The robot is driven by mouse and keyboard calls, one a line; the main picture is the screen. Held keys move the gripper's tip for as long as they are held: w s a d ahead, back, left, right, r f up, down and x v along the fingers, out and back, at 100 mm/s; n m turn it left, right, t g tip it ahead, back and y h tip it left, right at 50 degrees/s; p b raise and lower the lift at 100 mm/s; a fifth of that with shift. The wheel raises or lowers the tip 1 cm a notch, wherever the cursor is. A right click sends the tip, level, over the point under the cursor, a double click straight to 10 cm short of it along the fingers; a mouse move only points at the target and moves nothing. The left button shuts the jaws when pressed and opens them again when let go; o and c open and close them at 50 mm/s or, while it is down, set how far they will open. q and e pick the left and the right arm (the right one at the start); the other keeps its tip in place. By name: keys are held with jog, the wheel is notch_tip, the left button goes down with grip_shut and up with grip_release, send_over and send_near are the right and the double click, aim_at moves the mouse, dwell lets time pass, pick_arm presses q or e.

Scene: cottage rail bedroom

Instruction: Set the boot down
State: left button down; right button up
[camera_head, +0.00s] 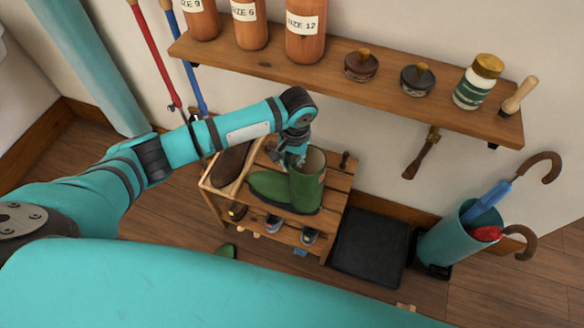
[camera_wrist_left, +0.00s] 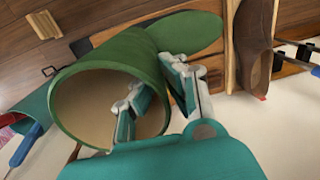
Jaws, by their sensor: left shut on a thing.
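The green boot (camera_head: 306,182) is upright at the top of the wooden shoe rack (camera_head: 336,189), its toe pointing left. Whether its sole touches the slats I cannot tell. My left gripper (camera_head: 291,159) is shut on the boot's shaft wall near the top rim. In the left wrist view the boot's open mouth (camera_wrist_left: 108,100) faces the camera, with one finger of the gripper (camera_wrist_left: 156,92) inside it and the other outside. My right gripper is in neither view.
A brown shoe (camera_head: 232,163) stands left of the boot; it also shows in the wrist view (camera_wrist_left: 252,45). A dark mat (camera_head: 370,246) and an umbrella stand (camera_head: 452,240) are to the right. A wall shelf (camera_head: 340,80) with bottles and tins is above.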

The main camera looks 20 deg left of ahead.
pick_arm(q)
jog(key=shift+s+f, duration=0.1)
jog(key=shift+f, duration=1.5)
jog(key=c, duration=1.6)
grip_release()
jog(key=shift+f, duration=0.1)
jog(key=shift+o, duration=0.6)
